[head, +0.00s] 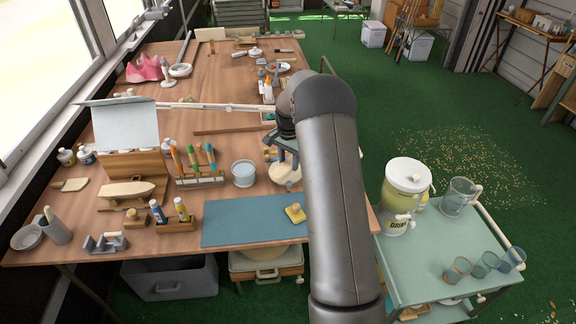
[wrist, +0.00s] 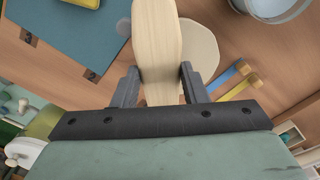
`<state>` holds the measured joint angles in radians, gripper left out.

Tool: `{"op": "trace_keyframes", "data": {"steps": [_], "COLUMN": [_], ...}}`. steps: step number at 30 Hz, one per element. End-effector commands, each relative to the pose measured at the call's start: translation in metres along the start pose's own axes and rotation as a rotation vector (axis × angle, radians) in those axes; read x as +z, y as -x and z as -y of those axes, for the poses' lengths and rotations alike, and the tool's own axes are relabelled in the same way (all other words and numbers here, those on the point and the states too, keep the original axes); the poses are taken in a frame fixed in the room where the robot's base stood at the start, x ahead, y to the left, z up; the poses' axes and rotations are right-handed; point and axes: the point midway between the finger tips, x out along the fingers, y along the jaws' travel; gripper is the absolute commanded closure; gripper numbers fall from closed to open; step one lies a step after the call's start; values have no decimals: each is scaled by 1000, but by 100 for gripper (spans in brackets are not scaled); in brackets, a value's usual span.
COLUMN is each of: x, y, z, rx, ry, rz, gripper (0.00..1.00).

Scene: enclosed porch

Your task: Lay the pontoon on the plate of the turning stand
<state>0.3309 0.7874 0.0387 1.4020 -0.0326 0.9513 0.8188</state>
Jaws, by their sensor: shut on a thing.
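My gripper (wrist: 160,82) is shut on the pontoon (wrist: 157,35), a long pale wooden piece with a rounded end, and its fingers press its two sides. In the wrist view the pontoon covers part of the pale round plate of the turning stand (wrist: 203,48), which shows mostly to its right. I cannot tell whether the pontoon touches the plate. In the head view my gripper (head: 284,148) is above the plate (head: 284,177), partly behind my arm. The pontoon is not clear there.
A teal mat (head: 240,222) with a yellow block (head: 295,213) lies at the front. A clear bowl (head: 243,173) and a rack of colored-handled tools (head: 200,175) stand left of the plate. A pale boat hull (head: 127,190) sits further left. A drinks cart (head: 440,255) is at right.

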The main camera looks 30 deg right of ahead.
Motion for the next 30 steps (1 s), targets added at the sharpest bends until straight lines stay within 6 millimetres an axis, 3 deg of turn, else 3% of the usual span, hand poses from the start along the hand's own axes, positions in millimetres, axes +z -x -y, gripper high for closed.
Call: {"op": "trace_keyframes", "data": {"steps": [9, 20, 21, 23, 30], "x": [-2, -2, -2, -2, -2], "y": [-35, -41, -40, -39, -39], "z": [4, 4, 4, 4, 4], "rx": [0, -1, -1, -1, -1], "ry": [1, 1, 1, 1, 1], "rz": [2, 0, 0, 0, 0], "gripper": [83, 83, 52, 39, 39]}}
